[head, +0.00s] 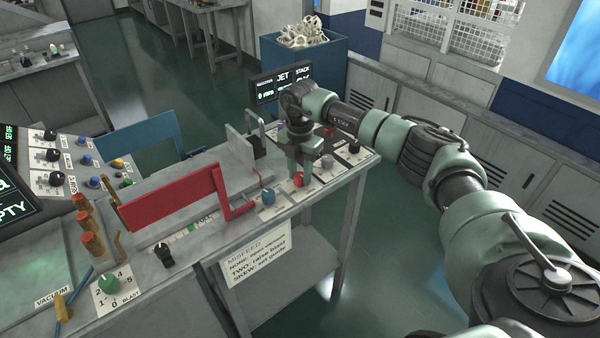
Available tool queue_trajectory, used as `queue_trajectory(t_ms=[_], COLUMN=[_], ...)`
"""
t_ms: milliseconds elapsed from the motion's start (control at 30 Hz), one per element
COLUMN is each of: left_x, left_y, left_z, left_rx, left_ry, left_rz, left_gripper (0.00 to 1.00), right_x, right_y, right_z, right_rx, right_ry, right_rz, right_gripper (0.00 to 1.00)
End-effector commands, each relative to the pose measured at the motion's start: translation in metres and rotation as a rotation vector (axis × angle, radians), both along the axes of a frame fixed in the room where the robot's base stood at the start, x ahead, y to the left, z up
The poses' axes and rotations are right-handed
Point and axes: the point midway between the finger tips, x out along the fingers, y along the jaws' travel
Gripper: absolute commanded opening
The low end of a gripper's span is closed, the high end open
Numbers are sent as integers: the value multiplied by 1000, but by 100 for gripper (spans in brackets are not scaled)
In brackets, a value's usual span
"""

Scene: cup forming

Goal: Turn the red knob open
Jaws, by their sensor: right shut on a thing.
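A red knob (298,180) sits on the panel at the right end of the grey bench, near its front edge. My right gripper (301,172) points down over it from behind. Its fingers are shut on the red knob and hide part of it. The knob's pointer and turn angle are too small to tell. My left gripper is not in view.
A blue knob (268,197) stands just left, beside a red guard bar (180,200). A grey knob (327,162) and a black knob (354,146) are to the right. A JET STACK display (280,84) stands behind. A MISFEED sign (258,254) hangs in front.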

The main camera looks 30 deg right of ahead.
Motion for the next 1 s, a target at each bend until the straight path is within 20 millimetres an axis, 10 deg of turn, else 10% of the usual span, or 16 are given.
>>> queue_trajectory(t_ms=[367,400,467,1000], left_x=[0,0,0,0], left_y=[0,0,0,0], left_z=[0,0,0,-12], left_rx=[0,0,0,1], left_ry=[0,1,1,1], left_rz=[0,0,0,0], left_gripper=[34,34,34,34], right_x=[2,2,2,2], right_y=[-2,-2,-2,-1], right_z=[3,3,3,29], right_rx=[-2,-2,-2,-1], right_ry=[-9,-9,-7,-8], right_rz=[-8,-8,-7,-5], right_gripper=[0,43,54,54])
